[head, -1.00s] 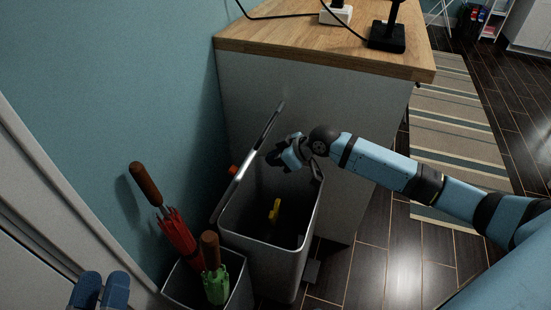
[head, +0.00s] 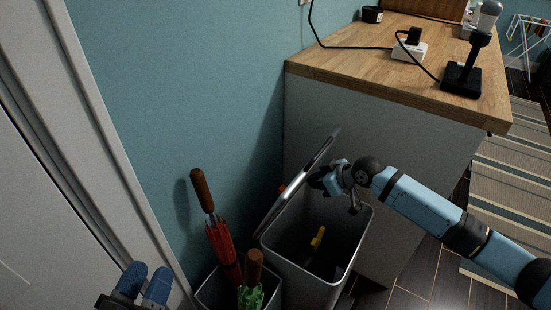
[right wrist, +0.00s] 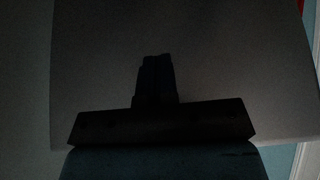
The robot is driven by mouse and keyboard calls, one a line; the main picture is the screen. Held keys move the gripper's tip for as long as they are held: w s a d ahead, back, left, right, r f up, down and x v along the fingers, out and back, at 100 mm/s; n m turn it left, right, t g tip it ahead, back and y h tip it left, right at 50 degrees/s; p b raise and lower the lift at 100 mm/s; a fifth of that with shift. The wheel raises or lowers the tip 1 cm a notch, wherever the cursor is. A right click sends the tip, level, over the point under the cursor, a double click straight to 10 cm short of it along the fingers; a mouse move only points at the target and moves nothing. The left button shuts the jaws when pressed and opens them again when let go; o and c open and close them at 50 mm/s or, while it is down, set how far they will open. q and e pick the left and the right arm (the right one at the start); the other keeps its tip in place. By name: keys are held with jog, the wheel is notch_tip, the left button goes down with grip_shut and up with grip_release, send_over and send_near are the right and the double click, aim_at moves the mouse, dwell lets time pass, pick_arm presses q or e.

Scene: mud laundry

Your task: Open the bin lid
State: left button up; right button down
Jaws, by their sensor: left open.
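The grey bin (head: 345,262) stands against the end of the counter, and its inside is visible from above. Its lid (head: 300,183) is raised on the left side and leans steeply toward the wall. My right gripper (head: 320,184) is over the bin opening, close to the lid's inner face; I cannot tell whether it touches. In the right wrist view its dark fingers (right wrist: 156,75) are together with nothing seen between them, before a grey surface that looks like the lid. My left gripper (head: 143,282) is open and empty at the bottom left, away from the bin.
A yellow item (head: 317,239) lies inside the bin. A holder with a red umbrella (head: 224,247) and a green umbrella (head: 251,293) stands left of the bin. A wooden counter (head: 370,72) is behind, a white door (head: 50,210) at left.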

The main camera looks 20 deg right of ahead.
jog(key=shift+w+a+r+p, duration=0.2)
jog(key=shift+w+a+p, duration=0.05)
jog(key=shift+w+a, duration=0.85)
jog(key=shift+w+a+r+p, duration=0.25)
jog(key=shift+w+a, duration=0.7)
jog(key=shift+w, duration=0.25)
jog(key=shift+f, duration=0.1)
